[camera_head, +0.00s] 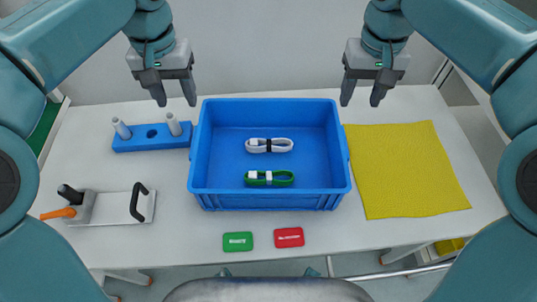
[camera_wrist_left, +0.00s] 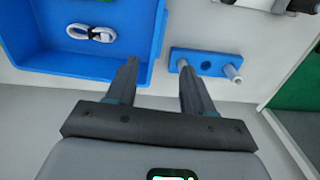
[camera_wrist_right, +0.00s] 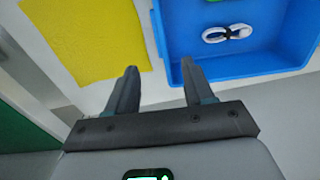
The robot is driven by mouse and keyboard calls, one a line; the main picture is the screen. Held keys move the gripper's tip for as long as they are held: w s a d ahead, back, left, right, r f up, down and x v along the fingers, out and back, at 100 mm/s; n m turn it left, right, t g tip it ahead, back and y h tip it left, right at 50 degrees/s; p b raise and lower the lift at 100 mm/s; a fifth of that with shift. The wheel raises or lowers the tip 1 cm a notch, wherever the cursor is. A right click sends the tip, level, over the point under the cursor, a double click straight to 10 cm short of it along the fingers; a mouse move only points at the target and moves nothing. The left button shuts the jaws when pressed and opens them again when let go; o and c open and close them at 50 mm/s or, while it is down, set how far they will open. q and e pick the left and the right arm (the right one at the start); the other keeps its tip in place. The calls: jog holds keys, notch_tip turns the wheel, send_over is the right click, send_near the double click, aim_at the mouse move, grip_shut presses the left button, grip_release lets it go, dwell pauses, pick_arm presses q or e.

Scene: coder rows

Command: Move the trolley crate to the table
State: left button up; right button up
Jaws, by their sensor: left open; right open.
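A blue crate (camera_head: 268,202) stands on the white table (camera_head: 170,235), in the middle of the head view. In it lie a white coiled cable (camera_head: 269,145) and a green coiled cable (camera_head: 268,178). My left gripper (camera_head: 175,103) is open and empty, above the table's far side, left of the crate. My right gripper (camera_head: 360,103) is open and empty, right of the crate's far right corner. Part of the crate shows in the left wrist view (camera_wrist_left: 100,75) and in the right wrist view (camera_wrist_right: 255,70). Neither gripper touches it. No trolley can be made out.
A blue block with grey pegs (camera_head: 152,137) lies left of the crate, near its wall. A metal plate with a black handle (camera_head: 112,207) is at the front left. A green tag (camera_head: 238,241) and a red tag (camera_head: 289,237) lie in front. A yellow cloth (camera_head: 405,170) covers the right side.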

aim_at(195, 141)
pick_arm(q)
jog(key=f, duration=1.4)
jog(key=shift+w+d, duration=0.15)
jog(key=shift+w, duration=0.15)
pick_arm(e)
jog(key=f, duration=1.4)
jog(key=shift+w+d+f, duration=0.1)
jog(key=shift+w+d, duration=0.05)
jog(key=shift+w, duration=0.1)
pick_arm(q)
jog(key=shift+s+f, duration=0.1)
jog(key=shift+f, duration=0.7)
pick_arm(e)
jog(key=shift+s+f, duration=0.1)
jog(key=shift+f, duration=0.65)
pick_arm(q)
jog(key=shift+f, duration=0.3)
pick_arm(e)
jog(key=shift+w+f, duration=0.2)
jog(key=shift+f, duration=0.1)
jog(key=shift+s, duration=0.15)
pick_arm(q)
jog(key=shift+c, duration=1)
pick_arm(e)
jog(key=shift+r, duration=0.1)
jog(key=shift+c, duration=1)
pick_arm(q)
grip_shut()
pick_arm(e)
grip_shut()
